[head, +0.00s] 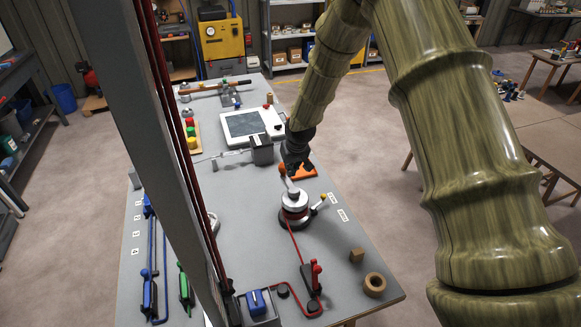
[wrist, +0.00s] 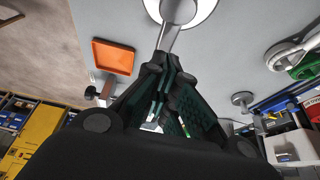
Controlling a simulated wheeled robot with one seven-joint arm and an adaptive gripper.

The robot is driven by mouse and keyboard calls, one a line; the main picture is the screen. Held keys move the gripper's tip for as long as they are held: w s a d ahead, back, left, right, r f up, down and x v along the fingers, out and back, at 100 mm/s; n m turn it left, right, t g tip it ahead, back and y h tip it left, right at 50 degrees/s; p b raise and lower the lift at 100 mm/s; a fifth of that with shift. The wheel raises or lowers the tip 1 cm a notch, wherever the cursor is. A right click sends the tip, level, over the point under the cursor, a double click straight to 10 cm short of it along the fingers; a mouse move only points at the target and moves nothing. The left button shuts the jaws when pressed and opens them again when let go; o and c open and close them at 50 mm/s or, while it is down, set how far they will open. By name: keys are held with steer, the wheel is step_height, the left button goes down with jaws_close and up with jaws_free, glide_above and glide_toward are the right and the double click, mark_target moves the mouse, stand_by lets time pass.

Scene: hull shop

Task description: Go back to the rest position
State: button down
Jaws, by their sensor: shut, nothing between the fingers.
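My gripper (head: 296,165) is over the middle of the grey bench, close above the silver winch (head: 293,200) with the red rope on its drum. In the wrist view my gripper's dark fingers (wrist: 165,68) are shut and empty. The winch's silver handle (wrist: 176,38) runs up from just beyond the fingertips; I cannot tell whether they touch. My arm reaches down from the upper right of the head view and hides part of the room. An orange tray (wrist: 113,57) lies to the left of the fingertips, and in the head view (head: 307,170) it is partly behind my gripper.
The bench (head: 338,262) holds a white-framed screen (head: 250,124), a dark block (head: 262,149), a red lever (head: 316,272), a wooden ring (head: 375,284) and a small wooden cube (head: 357,254). Blue and green rope gear (head: 150,290) lies at left.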

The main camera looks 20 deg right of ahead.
steer(key=shift+f+b, duration=1.15)
steer(key=shift+f, duration=1.1)
steer(key=shift+r, duration=0.15)
step_height(320, 180, up, 8)
steer(key=p, duration=0.4)
stand_by(1.0)
stand_by(0.4)
